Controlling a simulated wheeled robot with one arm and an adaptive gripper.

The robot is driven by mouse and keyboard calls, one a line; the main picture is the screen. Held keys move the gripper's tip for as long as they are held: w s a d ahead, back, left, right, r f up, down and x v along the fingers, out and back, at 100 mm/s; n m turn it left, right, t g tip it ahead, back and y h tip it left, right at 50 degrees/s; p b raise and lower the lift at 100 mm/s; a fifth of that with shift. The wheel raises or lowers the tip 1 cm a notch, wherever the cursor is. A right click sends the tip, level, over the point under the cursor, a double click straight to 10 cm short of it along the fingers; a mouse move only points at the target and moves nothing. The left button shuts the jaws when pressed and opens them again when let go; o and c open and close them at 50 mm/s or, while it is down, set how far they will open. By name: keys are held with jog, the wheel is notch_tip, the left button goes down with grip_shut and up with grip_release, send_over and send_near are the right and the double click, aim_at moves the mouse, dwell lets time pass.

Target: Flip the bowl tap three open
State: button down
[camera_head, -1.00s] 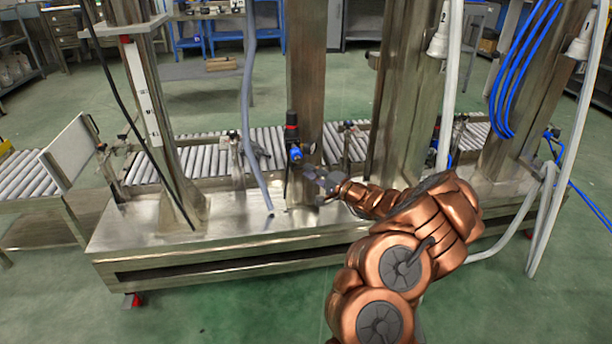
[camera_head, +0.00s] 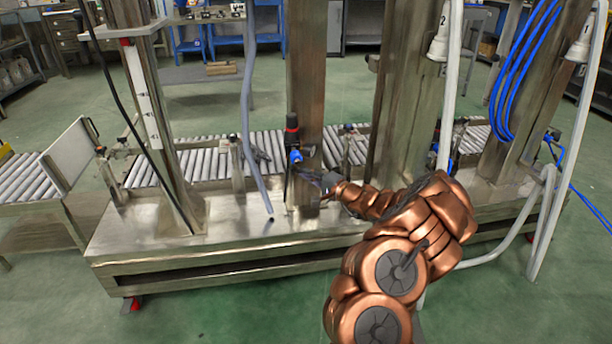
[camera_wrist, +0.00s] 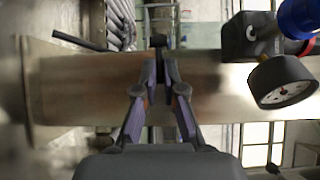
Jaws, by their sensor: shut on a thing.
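My gripper (camera_wrist: 158,68) reaches from the right to the front of the steel column, just below the blue-and-black air unit (camera_head: 294,155); it also shows in the head view (camera_head: 308,174). In the wrist view its two fingers converge and are shut on a small dark piece (camera_wrist: 158,41), which looks like the bowl tap's handle. The fingers hide much of it, and I cannot tell its angle. The air unit's gauge (camera_wrist: 283,82) and blue part (camera_wrist: 300,18) are at the right of the wrist view.
The steel column (camera_head: 305,75) stands right behind the gripper. A grey hose (camera_head: 247,110) hangs to its left. A steel base (camera_head: 230,228) lies below and a roller conveyor (camera_head: 205,163) runs behind. Pale pipes (camera_head: 450,85) stand to the right.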

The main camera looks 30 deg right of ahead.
jog(key=shift+d+r, duration=0.1)
jog(key=shift+w+d+n+y+p, duration=0.2)
jog(key=shift+d+n+y+p, duration=0.1)
jog(key=shift+n+y+p, duration=0.4)
jog(key=shift+g+y, duration=0.4)
jog(key=shift+a, duration=0.15)
jog(key=c, duration=1.6)
grip_release()
jog(key=shift+o, duration=0.2)
jog(key=v, duration=1.1)
jog(key=shift+s+d, duration=0.2)
jog(key=shift+s, duration=0.15)
